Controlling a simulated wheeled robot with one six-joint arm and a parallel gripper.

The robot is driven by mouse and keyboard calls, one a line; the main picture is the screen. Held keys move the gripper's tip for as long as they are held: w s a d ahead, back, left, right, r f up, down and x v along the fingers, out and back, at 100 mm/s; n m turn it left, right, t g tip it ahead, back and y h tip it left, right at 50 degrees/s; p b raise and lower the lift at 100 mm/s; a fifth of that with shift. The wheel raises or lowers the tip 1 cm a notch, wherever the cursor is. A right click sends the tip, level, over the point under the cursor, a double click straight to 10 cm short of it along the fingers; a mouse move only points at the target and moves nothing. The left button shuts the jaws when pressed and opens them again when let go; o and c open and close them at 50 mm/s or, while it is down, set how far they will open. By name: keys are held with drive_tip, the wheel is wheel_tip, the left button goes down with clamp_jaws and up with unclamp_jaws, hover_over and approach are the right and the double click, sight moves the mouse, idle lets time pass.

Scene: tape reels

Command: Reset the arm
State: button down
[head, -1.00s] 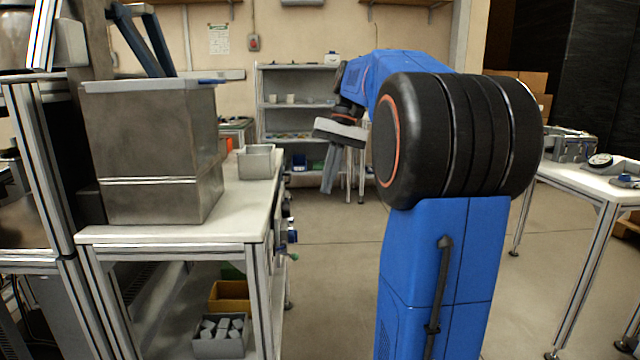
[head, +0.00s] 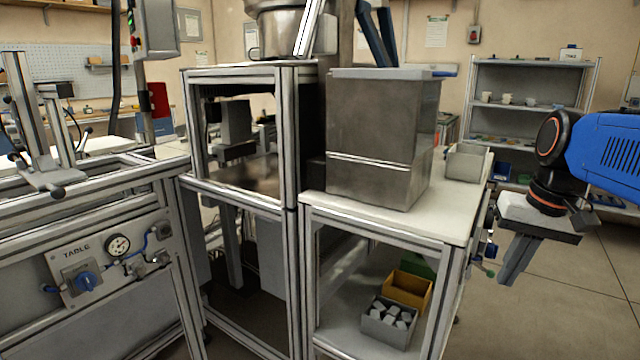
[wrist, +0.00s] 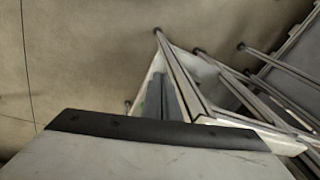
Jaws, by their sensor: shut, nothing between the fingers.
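My gripper (head: 518,262) hangs at the end of my blue arm at the right of the head view. It points down, with its fingers together and nothing between them. It is in open space just right of the white-topped workbench (head: 455,205), and I see no contact between them.
A metal bin (head: 375,140) and a small grey box (head: 468,162) stand on the workbench. A yellow bin (head: 408,289) sits below. A machine frame with a TABLE panel (head: 110,260) is at left. Shelves (head: 530,70) stand behind. Floor (head: 580,290) at right is clear.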

drive_tip(key=s+a+f+n+t, duration=0.1)
drive_tip(key=s+a+f, duration=0.2)
drive_tip(key=s+f, duration=0.2)
drive_tip(key=s+a+f+n+t+h, duration=0.1)
drive_tip(key=s+a+f+n+t, duration=0.1)
drive_tip(key=s+f, duration=0.3)
drive_tip(key=shift+s+a+f, duration=0.2)
drive_tip(key=shift+a+f, duration=0.3)
drive_tip(key=shift+f, duration=1)
